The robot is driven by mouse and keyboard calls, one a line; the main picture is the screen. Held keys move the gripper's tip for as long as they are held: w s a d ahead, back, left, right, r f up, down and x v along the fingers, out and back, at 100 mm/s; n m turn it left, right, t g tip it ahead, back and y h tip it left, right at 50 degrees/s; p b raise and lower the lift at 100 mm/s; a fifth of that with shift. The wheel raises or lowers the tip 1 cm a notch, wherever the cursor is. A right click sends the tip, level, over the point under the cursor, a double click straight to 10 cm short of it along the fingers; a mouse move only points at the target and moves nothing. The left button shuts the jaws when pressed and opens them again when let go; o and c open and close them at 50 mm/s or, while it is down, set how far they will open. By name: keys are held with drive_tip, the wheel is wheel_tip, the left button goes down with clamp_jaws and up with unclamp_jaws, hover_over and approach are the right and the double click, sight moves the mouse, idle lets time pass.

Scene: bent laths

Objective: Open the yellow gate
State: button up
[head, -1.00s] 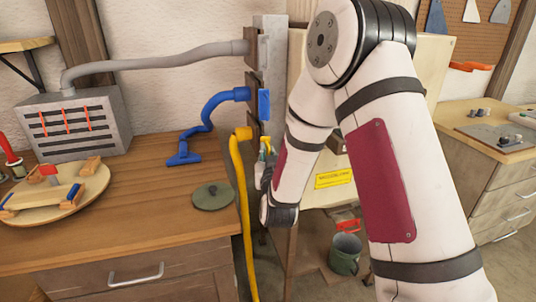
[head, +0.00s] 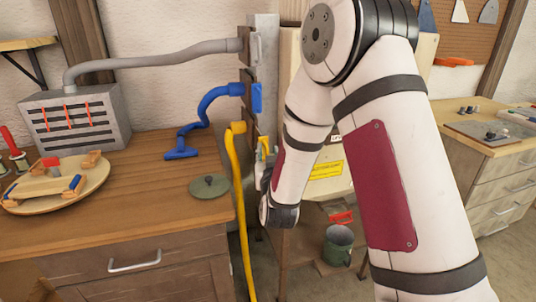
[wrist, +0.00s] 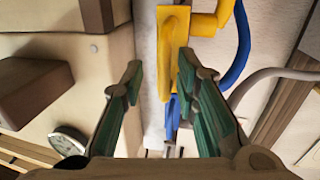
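In the head view only a small yellow part of the gate (head: 263,146) shows beside my arm. My gripper (wrist: 158,70) is open, with green-padded fingers spread apart. The handle appears in the gap, closer to the right finger, which overlaps its edge. I cannot tell whether they touch. In the head view my wrist hides most of the gripper.
The blue gate (head: 256,98) and grey gate (head: 257,47) are on the same post, above the yellow one. A workbench (head: 120,215) with a round lid (head: 209,187) stands left. A cabinet (head: 497,185) is at right.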

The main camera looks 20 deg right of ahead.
drive_tip(key=s+a, duration=0.1)
drive_tip(key=s, duration=0.6)
drive_tip(key=shift+s+a, duration=0.2)
drive_tip(key=s+a+r+n+g+y+p, duration=0.1)
drive_tip(key=s+a+r+g+y+p, duration=0.2)
drive_tip(key=s+r+g, duration=0.45)
drive_tip(key=s+d+r+g+p, duration=0.1)
drive_tip(key=s+r+g, duration=0.1)
drive_tip(key=s, duration=0.7)
drive_tip(key=s+d+r+g+p, duration=0.1)
drive_tip(key=s+r+g, duration=0.1)
drive_tip(key=s, duration=0.8)
drive_tip(key=s+d+r+n+g+p, duration=0.1)
drive_tip(key=s+r+g, duration=0.1)
drive_tip(key=s, duration=0.8)
drive_tip(key=shift+s+d+r, duration=0.2)
drive_tip(key=shift+d+r, duration=0.15)
drive_tip(key=shift+r, duration=0.4)
